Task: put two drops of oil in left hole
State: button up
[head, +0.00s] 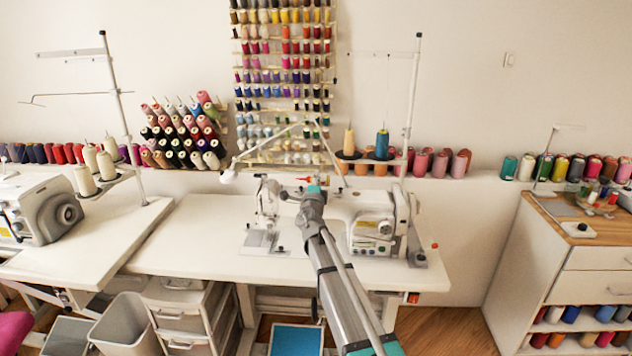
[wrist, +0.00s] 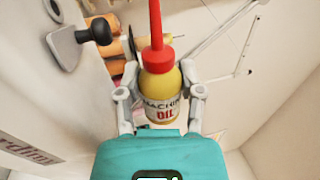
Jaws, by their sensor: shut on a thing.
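The oil bottle (wrist: 162,85) is yellow with a red cap and long red nozzle, and its label reads "OIL". My gripper (wrist: 160,93) is shut on its body, one finger on each side. In the head view my gripper (head: 312,190) is in front of the white sewing machine (head: 372,222), above the table, and hides part of it. A small red tip (head: 304,180) shows there, pointing left. The machine's white body (wrist: 50,95) seems to fill the left of the wrist view. I cannot make out the left hole in either view.
A thread stand (head: 411,110) with cones rises behind the machine. A dark knob on a metal plate (wrist: 64,44) is near the nozzle in the wrist view. The white table (head: 200,235) is clear left of the machine. Another machine (head: 42,210) stands at the left.

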dwell(0.3)
jog(key=shift+r+n+y+p, duration=0.25)
jog(key=shift+n+y, duration=0.15)
jog(key=shift+n, duration=0.7)
jog(key=shift+r+n+y+p, duration=0.2)
jog(key=shift+n+y, duration=0.2)
jog(key=shift+n, duration=0.7)
jog(key=shift+a+f, duration=0.15)
jog(key=m, duration=0.1)
jog(key=m+h, duration=0.1)
jog(key=m, duration=0.1)
jog(key=m+b, duration=0.1)
jog(key=shift+d+f+m+h, duration=0.25)
jog(key=shift+f+m+h, duration=0.05)
jog(key=shift+m+h, duration=0.1)
jog(key=m, duration=0.1)
jog(key=r+m+h+p, duration=0.1)
jog(key=m+p, duration=0.1)
jog(key=m, duration=0.1)
jog(key=shift+a+r, duration=0.25)
jog(key=shift+a, duration=0.15)
jog(key=shift+a+r+m+g+h+p, duration=0.1)
jog(key=shift+r+m+g+h+p, duration=0.15)
jog(key=shift+m, duration=0.45)
jog(key=shift+a+m+g+h+p, duration=0.1)
jog(key=shift+m+h, duration=0.25)
jog(key=shift+m, duration=0.35)
